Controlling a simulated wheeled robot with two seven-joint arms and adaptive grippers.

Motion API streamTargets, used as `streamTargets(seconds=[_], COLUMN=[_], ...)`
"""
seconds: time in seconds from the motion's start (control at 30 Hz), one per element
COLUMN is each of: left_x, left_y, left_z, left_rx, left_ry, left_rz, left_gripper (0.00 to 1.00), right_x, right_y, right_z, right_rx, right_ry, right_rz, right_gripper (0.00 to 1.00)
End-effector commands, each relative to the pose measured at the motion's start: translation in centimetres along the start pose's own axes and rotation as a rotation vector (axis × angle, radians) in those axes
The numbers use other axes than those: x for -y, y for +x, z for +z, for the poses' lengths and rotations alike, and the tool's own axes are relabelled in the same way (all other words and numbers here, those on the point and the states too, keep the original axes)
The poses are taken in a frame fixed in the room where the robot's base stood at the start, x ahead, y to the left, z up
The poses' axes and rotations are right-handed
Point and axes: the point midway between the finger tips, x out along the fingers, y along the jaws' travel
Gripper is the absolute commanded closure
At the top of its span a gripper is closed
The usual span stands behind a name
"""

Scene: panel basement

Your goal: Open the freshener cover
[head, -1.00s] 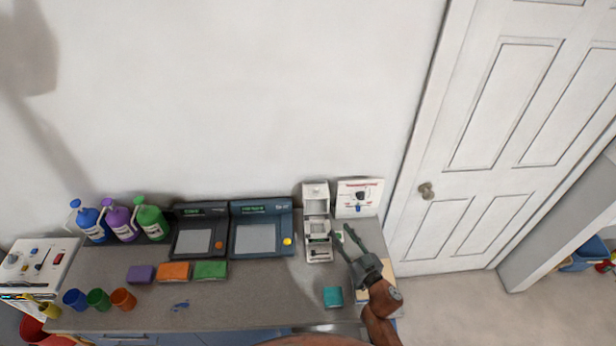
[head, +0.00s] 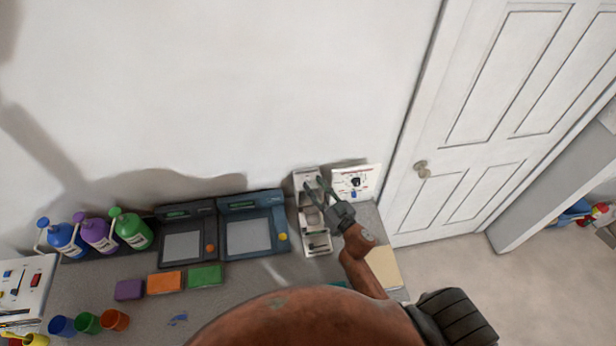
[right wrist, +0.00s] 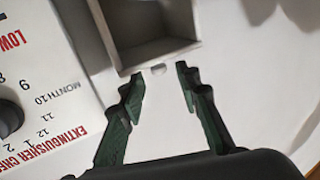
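The freshener (head: 317,244) is a narrow white unit at the right part of the counter, against the wall. Its upper part, which looks like the cover (right wrist: 152,30), shows as a hollow white box with a small tab at its near edge in the right wrist view. My right gripper (head: 314,184) is over the upper part of the unit and hides some of it. In the right wrist view its green fingers (right wrist: 160,78) are apart, one on each side of the tab, with nothing clearly held. Contact cannot be told. My left gripper is out of view.
A white dial panel (head: 355,183) stands just right of the freshener. Two dark screen devices (head: 250,237) stand to its left. Further left are pump bottles (head: 133,231), coloured blocks (head: 165,284) and cups (head: 88,322). A door (head: 470,110) is at the right.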

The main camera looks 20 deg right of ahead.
Motion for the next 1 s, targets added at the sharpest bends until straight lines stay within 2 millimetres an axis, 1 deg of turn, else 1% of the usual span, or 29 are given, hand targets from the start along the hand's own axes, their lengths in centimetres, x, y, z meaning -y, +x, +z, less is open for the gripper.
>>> streamTargets(seconds=[0.03, 0.1, 0.2, 0.3, 0.43, 0.63, 1.0], left_x=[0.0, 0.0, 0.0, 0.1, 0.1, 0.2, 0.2], left_y=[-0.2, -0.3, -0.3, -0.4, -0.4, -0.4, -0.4], left_z=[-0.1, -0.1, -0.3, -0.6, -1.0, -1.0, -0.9], left_rx=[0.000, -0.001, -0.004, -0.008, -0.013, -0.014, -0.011], left_ry=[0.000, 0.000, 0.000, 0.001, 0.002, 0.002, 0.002], left_rz=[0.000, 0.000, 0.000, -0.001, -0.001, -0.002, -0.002], left_gripper=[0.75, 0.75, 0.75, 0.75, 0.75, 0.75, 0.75], right_x=[0.0, 0.0, -0.1, -0.1, -0.1, -0.1, -0.1], right_y=[0.9, 1.9, 3.1, 3.8, 4.1, 4.1, 4.0], right_z=[-0.1, -0.2, -0.1, -0.1, 0.0, 0.0, 0.0], right_rx=[-0.001, -0.001, -0.001, -0.001, 0.000, 0.000, 0.000], right_ry=[0.000, 0.002, 0.002, 0.001, 0.001, 0.001, 0.001], right_rz=[0.000, 0.000, 0.002, 0.002, 0.002, 0.002, 0.002], right_gripper=[0.69, 0.69, 0.69, 0.69, 0.69, 0.69, 0.95])
